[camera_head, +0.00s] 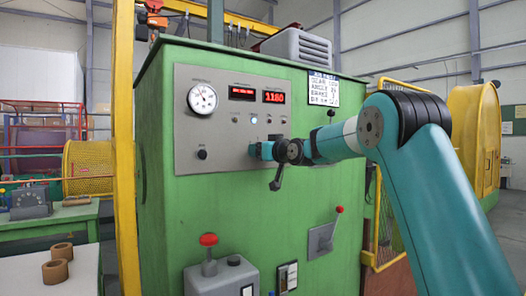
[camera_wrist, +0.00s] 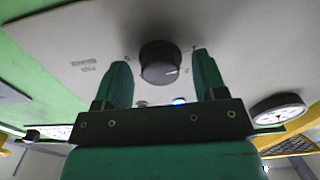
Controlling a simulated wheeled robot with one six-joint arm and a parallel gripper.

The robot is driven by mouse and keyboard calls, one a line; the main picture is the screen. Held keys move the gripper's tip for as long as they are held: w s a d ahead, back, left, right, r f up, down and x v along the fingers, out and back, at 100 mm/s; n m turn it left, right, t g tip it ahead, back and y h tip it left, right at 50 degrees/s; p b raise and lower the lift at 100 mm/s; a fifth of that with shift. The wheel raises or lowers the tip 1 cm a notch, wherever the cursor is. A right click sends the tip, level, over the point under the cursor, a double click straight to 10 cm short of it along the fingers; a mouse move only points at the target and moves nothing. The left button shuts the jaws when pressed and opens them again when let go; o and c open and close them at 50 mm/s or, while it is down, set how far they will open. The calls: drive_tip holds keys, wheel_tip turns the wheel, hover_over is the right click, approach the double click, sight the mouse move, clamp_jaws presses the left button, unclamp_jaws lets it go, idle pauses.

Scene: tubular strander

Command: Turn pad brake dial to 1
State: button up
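The pad brake dial (camera_wrist: 159,62) is a round black knob with a white pointer line, on a grey panel in the wrist view. Its pointer points right and slightly down in that picture. My gripper (camera_wrist: 160,66) is open, with one dark green finger on each side of the dial and a visible gap to both. In the head view my gripper (camera_head: 258,150) is at the panel's lower right and hides the dial.
The grey panel (camera_head: 222,127) on the green cabinet carries a round gauge (camera_head: 202,98), a red display reading about 1180 (camera_head: 273,97), a lit lamp (camera_head: 254,120) and another black knob (camera_head: 201,154). Below are a red-knobbed lever (camera_head: 208,240) and a second red-tipped lever (camera_head: 327,235).

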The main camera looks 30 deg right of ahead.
drive_tip(key=s+b, duration=0.3)
drive_tip(key=s, duration=1.4)
drive_tip(key=shift+s+d, duration=0.25)
drive_tip(key=shift+d, duration=0.05)
